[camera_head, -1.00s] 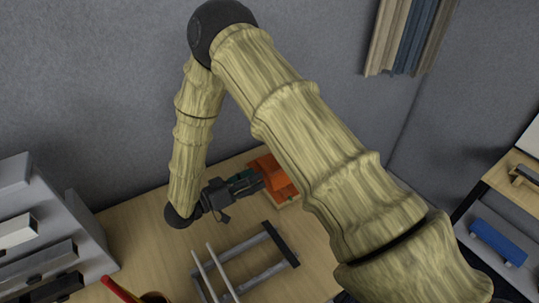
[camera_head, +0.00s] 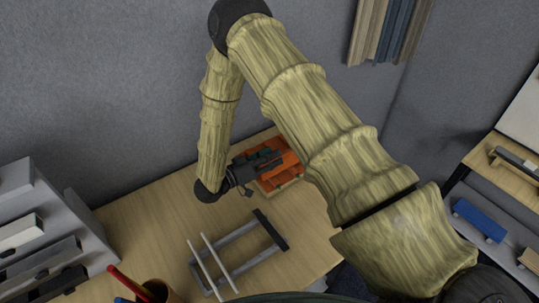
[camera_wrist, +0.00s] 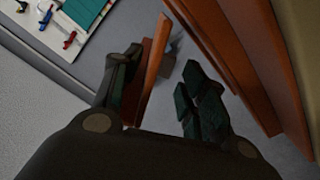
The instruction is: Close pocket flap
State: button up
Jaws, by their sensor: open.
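The orange pocket (camera_head: 289,160) sits on a light wooden base near the far edge of the table, partly hidden by my gripper and arm. My gripper (camera_head: 271,157) is open, with its dark fingers reaching over the orange surface. In the wrist view, a narrow orange-brown strip, perhaps the flap (camera_wrist: 152,66), stands between the open fingers of my gripper (camera_wrist: 160,92), nearer the left finger. I cannot tell whether they touch. Larger orange-brown panels (camera_wrist: 262,60) rise to the right of the right finger. How far the flap is open is not clear.
A grey metal frame (camera_head: 240,262) lies on the table (camera_head: 150,215) in front of my gripper. A cup with coloured sticks (camera_head: 155,292) is at the near edge. A grey stepped rack (camera_head: 35,215) stands left. A side shelf with a blue object (camera_head: 480,219) is right.

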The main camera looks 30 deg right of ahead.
jog(key=shift+s+d+r, duration=0.1)
jog(key=shift+s+r, duration=0.05)
jog(key=shift+s, duration=0.1)
jog(key=shift+w+f, duration=0.2)
jog(key=shift+w, duration=0.05)
jog(key=shift+w+f, duration=0.1)
jog(key=shift+w, duration=0.05)
jog(key=shift+c, duration=0.8)
jog(key=shift+s+r, duration=0.2)
jog(key=shift+s, duration=0.05)
grip_shut()
jog(key=shift+w, duration=0.1)
